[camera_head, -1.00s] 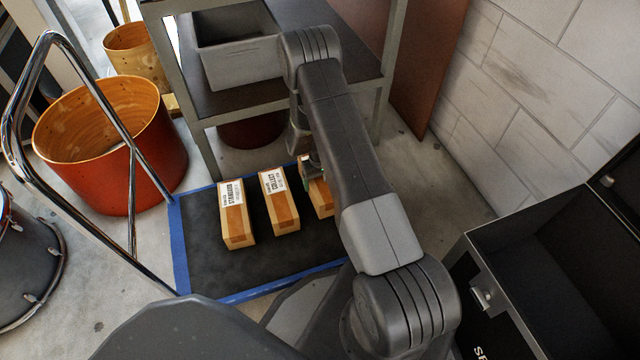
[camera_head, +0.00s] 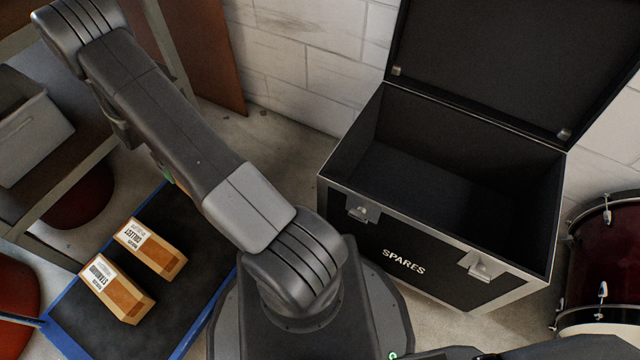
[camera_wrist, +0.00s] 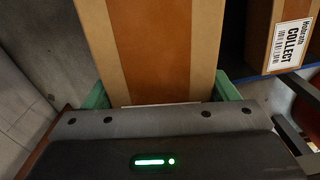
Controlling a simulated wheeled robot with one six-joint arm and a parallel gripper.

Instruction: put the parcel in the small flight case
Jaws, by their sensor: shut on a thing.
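My gripper (camera_wrist: 161,92) is shut on a cardboard parcel (camera_wrist: 188,45) with a brown tape band, seen close up between its green fingers in the wrist view. In the head view my arm hides most of the gripper and the held parcel; only a bit of green shows beside the arm. The flight case (camera_head: 440,248), black with metal edges and the word SPARES, stands on the floor to the right. Its lid (camera_head: 500,55) is up, and the inside that shows is empty. My gripper is well to the left of it.
Two more parcels, one marked COLLECT (camera_head: 158,252) and one STANDARD (camera_head: 125,300), lie on a dark mat (camera_head: 180,312) with blue edging. A shelf with a grey bin (camera_head: 30,130) is at left. A dark red drum (camera_head: 608,262) stands right of the case.

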